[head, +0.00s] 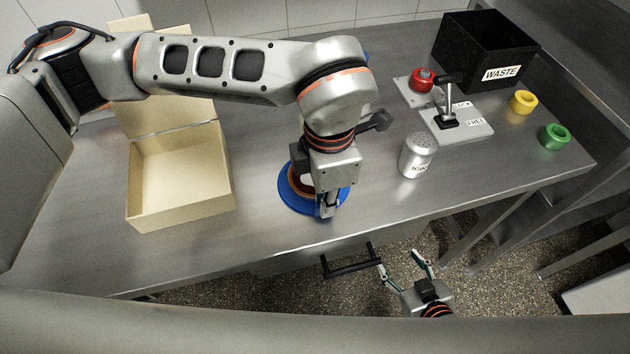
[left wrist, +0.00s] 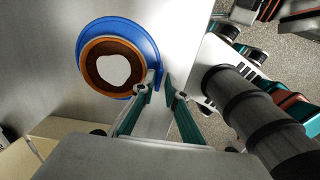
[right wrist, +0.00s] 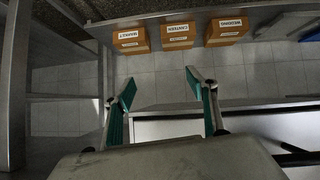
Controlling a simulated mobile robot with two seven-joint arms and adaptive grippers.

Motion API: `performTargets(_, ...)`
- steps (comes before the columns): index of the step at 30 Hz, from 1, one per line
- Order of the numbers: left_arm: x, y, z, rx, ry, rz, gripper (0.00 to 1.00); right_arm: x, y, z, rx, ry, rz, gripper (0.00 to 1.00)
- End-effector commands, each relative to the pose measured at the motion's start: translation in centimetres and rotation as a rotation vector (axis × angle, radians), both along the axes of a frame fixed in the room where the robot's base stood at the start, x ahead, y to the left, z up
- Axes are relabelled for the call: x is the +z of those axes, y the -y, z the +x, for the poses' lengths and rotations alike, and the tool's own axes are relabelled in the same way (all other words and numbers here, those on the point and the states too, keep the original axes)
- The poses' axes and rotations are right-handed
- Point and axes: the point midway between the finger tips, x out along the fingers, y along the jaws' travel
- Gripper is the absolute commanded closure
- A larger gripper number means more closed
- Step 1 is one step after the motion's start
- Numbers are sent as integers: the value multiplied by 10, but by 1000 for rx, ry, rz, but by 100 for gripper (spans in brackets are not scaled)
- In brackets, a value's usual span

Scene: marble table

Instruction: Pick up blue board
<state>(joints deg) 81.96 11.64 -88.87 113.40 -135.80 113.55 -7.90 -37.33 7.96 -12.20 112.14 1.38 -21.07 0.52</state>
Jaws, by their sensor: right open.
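The round blue board (head: 290,201) lies on the metal table below my left gripper, partly hidden by it. In the left wrist view the blue board (left wrist: 92,35) carries a brown round cake (left wrist: 88,60) with a white top. My left gripper (head: 328,212) points down at the board's near edge. In the left wrist view its fingertips (left wrist: 160,85) are a small gap apart, with a bit of the blue rim between them. My right gripper (head: 402,268) is open and empty in front of the table, near a black drawer handle.
An open cream box (head: 180,185) stands left of the board. A shaker (head: 416,156), a lever device (head: 455,122), a red button (head: 422,80), yellow (head: 523,102) and green (head: 555,136) rings and a black waste bin (head: 485,50) are right. Labelled boxes (right wrist: 177,35) show in the right wrist view.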

Motion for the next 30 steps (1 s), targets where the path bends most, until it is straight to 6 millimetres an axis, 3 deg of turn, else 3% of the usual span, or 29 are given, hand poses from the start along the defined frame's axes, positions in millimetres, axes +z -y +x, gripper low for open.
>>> performTargets(6, -19, -1, 0, 0, 1, 1, 86, 7, -1, 5, 0, 14, 3, 43)
performTargets(11, -18, -1, 1, 0, 2, 1, 86, 7, 0, 5, 0, 15, 2, 43)
performTargets(14, -18, -1, 1, 0, 2, 1, 100, 7, 0, 5, 0, 13, 2, 43)
performTargets(30, -10, -1, 1, 0, 2, 0, 100, 2, 0, 3, -1, 5, 0, 43)
